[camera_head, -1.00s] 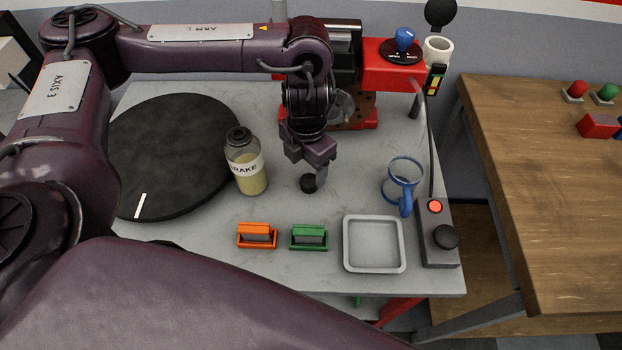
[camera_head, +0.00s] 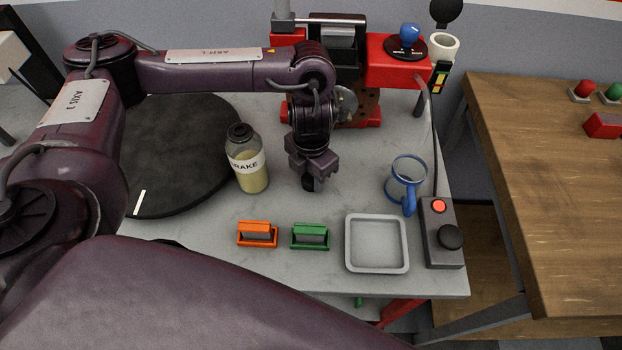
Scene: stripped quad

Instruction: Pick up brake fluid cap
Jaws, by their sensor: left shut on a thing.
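The brake fluid cap (camera_head: 307,184) is a small black round piece at the middle of the grey table, right of the bottle. My left gripper (camera_head: 313,184) points down over it and is shut on it. The fingers hide much of the cap, and I cannot tell whether it still touches the table. The brake fluid bottle (camera_head: 247,165) stands upright left of the gripper, with pale yellow fluid, a white label and a dark top. My right gripper is not in view.
A black round plate (camera_head: 185,150) lies left of the bottle. Orange (camera_head: 257,234) and green (camera_head: 310,237) holders and a grey tray (camera_head: 376,244) stand in front. A blue-rimmed mug (camera_head: 405,182) and a control box (camera_head: 441,233) are right. A red machine (camera_head: 395,73) stands behind.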

